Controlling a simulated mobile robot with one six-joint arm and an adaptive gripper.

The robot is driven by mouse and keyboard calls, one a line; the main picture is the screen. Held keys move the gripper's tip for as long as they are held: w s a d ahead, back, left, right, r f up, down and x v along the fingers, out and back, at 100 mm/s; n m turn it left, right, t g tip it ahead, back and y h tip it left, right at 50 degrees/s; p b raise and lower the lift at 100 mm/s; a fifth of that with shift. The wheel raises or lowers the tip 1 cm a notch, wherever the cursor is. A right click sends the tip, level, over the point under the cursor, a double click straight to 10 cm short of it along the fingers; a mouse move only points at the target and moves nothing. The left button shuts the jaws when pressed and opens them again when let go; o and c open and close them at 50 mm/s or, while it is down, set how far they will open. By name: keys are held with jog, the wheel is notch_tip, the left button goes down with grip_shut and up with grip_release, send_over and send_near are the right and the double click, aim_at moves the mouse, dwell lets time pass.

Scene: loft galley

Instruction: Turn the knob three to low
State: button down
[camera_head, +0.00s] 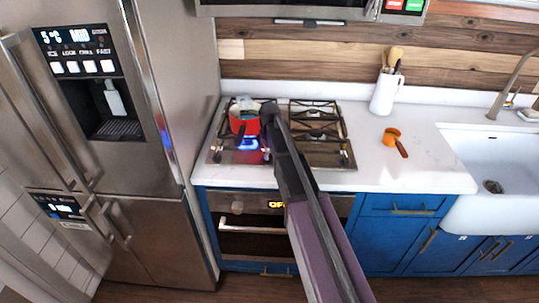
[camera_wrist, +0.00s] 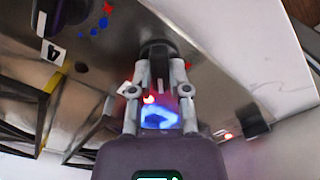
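The wrist view shows a black knob (camera_wrist: 158,50) on the steel cooktop plate, between my gripper's two grey fingers (camera_wrist: 157,78). The fingers stand apart on either side of it; firm contact is not clear. Its number label is mostly hidden by a finger, so I cannot read it. Another knob (camera_wrist: 62,14), marked 4, is at the upper left. A further dark knob (camera_wrist: 251,127) is at the right beside a small red light. In the head view my gripper (camera_head: 268,112) is over the middle of the cooktop, right of a red pot; the arm hides the knob there.
The red pot (camera_head: 244,121) stands on the left burners, with blue flame (camera_head: 249,144) showing at its front. Black grates (camera_head: 315,113) cover the right burners. The fridge (camera_head: 150,210) is at left.

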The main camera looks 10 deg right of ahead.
aim_at(270, 155)
jog(key=shift+m, duration=0.7)
jog(key=c, duration=0.6)
grip_release()
jog(key=shift+n, duration=0.4)
notch_tip(270, 155, up, 14)
jog(key=p, duration=1.4)
jog(key=s+f+m+b, duration=0.4)
jog(key=s+f+b, duration=2.1)
jog(key=s, duration=0.1)
jog(key=shift+a+f+m+b, duration=0.15)
jog(key=shift+f+m+b, duration=0.25)
